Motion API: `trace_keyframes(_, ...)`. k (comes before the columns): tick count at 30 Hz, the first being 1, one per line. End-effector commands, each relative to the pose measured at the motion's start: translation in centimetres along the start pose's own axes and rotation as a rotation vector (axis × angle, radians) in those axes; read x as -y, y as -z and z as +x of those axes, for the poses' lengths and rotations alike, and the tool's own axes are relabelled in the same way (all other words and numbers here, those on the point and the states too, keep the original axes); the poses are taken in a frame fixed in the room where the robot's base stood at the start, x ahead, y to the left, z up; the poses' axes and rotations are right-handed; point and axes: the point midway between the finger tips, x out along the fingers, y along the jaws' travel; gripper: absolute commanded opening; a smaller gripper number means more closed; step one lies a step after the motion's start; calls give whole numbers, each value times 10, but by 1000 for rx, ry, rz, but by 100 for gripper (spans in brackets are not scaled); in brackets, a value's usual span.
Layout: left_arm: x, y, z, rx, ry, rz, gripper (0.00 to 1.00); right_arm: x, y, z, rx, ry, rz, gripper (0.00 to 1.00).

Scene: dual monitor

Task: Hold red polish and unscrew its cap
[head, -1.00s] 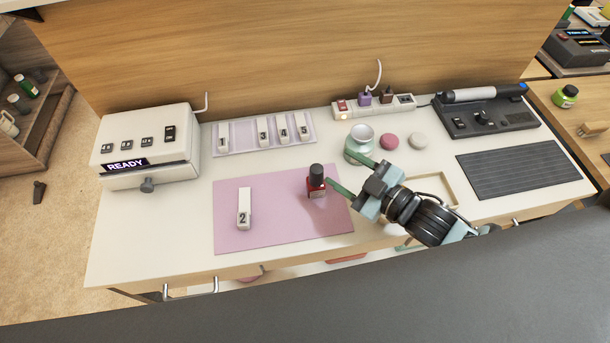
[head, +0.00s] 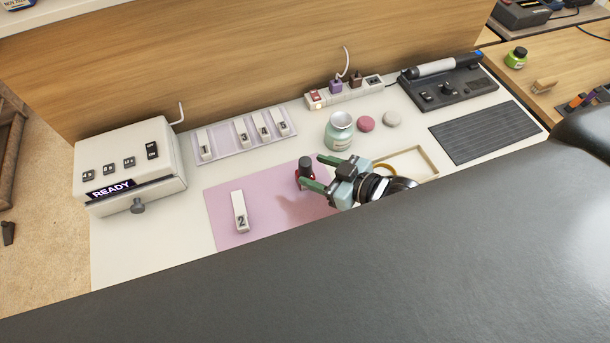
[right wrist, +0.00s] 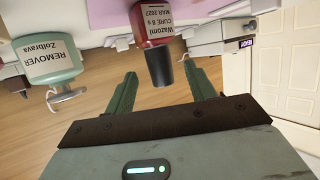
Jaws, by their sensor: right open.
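The red polish (head: 305,178) is a small red bottle with a black cap (head: 305,163), standing upright on the pink mat (head: 225,205). In the right wrist view the polish (right wrist: 153,25) shows its white label, and its black cap (right wrist: 159,66) appears between the fingertips. My right gripper (head: 319,173) is open and empty, its two green fingers pointing left at the polish from the right. The same gripper (right wrist: 163,82) shows in the wrist view; I cannot tell whether a finger touches the bottle. My left gripper is not in view.
A numbered white block (head: 240,211) lies on the mat left of the polish. A remover jar (head: 339,131) stands behind the gripper, and a shallow wooden tray (head: 428,160) lies right of it. A white READY box (head: 125,165) stands at the left.

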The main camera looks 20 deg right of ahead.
Motion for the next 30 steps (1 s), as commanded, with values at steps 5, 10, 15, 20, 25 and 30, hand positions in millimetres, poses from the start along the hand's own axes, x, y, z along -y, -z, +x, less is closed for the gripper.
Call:
trace_keyframes(5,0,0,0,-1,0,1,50,0,0,6,0,1,-1,55)
trace_keyframes(10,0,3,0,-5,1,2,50,0,2,22,-3,-1,-2,55)
trace_keyframes(15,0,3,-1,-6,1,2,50,0,1,46,-2,-1,-2,55)
trace_keyframes(20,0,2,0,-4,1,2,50,0,0,57,0,0,-2,55)
trace_keyframes(25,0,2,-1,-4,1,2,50,0,0,58,0,0,-2,55)
trace_keyframes(30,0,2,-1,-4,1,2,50,0,0,57,0,0,-2,40)
